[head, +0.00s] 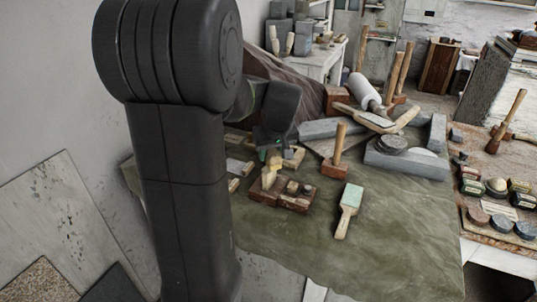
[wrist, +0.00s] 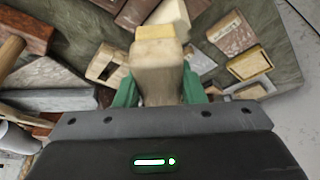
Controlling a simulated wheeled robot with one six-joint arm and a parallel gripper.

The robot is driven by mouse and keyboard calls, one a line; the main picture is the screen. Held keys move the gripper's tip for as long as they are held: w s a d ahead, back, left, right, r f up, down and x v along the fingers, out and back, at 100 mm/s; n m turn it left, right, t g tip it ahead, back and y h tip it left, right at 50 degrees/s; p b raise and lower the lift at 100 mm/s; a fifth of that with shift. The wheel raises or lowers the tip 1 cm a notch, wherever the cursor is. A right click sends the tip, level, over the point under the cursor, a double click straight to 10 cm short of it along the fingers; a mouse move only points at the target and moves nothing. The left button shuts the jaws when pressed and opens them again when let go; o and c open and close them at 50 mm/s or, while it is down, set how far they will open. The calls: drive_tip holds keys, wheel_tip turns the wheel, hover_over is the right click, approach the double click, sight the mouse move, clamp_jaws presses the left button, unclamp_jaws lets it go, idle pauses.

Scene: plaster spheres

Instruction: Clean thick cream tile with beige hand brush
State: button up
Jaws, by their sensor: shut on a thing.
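My gripper (wrist: 158,92) has green fingertips closed on the sides of a beige hand brush (wrist: 158,68), whose yellowish end points away from the wrist. In the head view my gripper (head: 268,152) is low over the cloth-covered table, with the yellowish end of the brush (head: 274,160) just below it. A cream piece, seemingly the thick cream tile (wrist: 172,13), is just beyond the brush end in the wrist view. It also shows in the head view (head: 268,179), by a brown wooden block. Whether brush and tile touch is unclear.
Brown wooden blocks (head: 297,198) lie close by. A mallet (head: 337,158) stands to the right, and a brush with a pale green face (head: 349,206) lies in front. Grey stone blocks (head: 408,160) stand behind. The front right of the green cloth (head: 400,240) is clear.

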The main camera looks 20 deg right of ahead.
drive_tip(key=shift+w+d, duration=0.3)
drive_tip(key=shift+f+b, duration=0.5)
drive_tip(key=shift+f, duration=0.15)
idle(0.4)
drive_tip(key=shift+w, duration=1.1)
drive_tip(key=shift+s, duration=0.2)
drive_tip(key=shift+s+a+b, duration=0.15)
drive_tip(key=shift+s+b, duration=0.35)
drive_tip(key=shift+s, duration=1.6)
